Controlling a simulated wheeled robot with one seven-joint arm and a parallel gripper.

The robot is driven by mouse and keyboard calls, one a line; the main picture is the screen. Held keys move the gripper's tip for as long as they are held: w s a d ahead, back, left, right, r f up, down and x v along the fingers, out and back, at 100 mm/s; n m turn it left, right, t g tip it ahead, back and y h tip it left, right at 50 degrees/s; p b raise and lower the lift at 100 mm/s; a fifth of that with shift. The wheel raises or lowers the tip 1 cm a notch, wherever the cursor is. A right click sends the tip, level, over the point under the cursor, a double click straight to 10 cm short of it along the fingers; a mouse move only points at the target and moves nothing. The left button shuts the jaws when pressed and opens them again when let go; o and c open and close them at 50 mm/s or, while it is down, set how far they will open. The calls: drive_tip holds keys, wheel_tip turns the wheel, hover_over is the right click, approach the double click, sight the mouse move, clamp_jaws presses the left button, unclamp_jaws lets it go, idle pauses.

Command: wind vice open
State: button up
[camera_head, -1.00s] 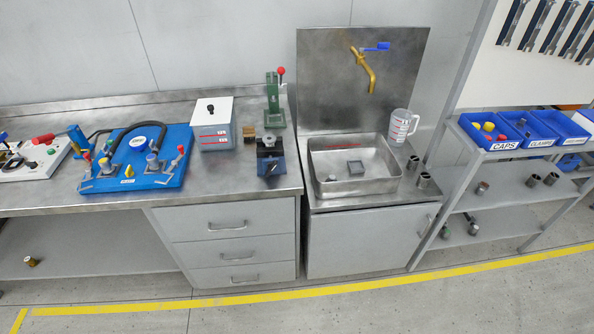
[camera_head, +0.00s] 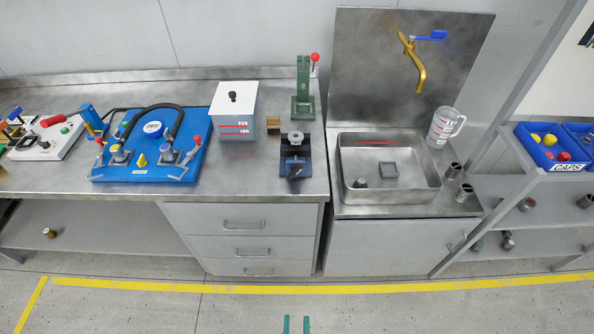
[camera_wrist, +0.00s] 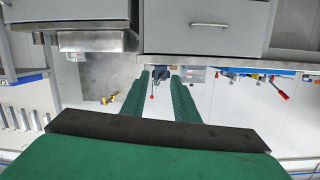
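The vice (camera_head: 292,165) is a small dark blue block at the front right of the steel bench. A round grey part sits on its top, and a dark handle is at its front; how far its jaws stand apart is too small to tell. In the wrist view, which is upside down, the vice (camera_wrist: 160,70) shows small between the fingertips. My gripper (camera_head: 296,324) shows only as two green fingertips at the bottom edge of the head view, well short of the bench. In the wrist view my gripper (camera_wrist: 160,82) has its green fingers apart with nothing between them.
A green press (camera_head: 303,92) with a red knob stands behind the vice. A sink (camera_head: 388,195) is on the right. The floor in front is clear.

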drive_tip(key=w+m+t, duration=0.1)
drive_tip(key=w+m, duration=0.2)
drive_tip(key=w, duration=1.2)
drive_tip(key=m+t, duration=0.1)
drive_tip(key=m, duration=0.1)
approach(296, 175)
drive_tip(key=w, duration=0.9)
drive_tip(key=shift+w, duration=0.3)
drive_tip(key=shift+c, duration=0.6)
clamp_jaws()
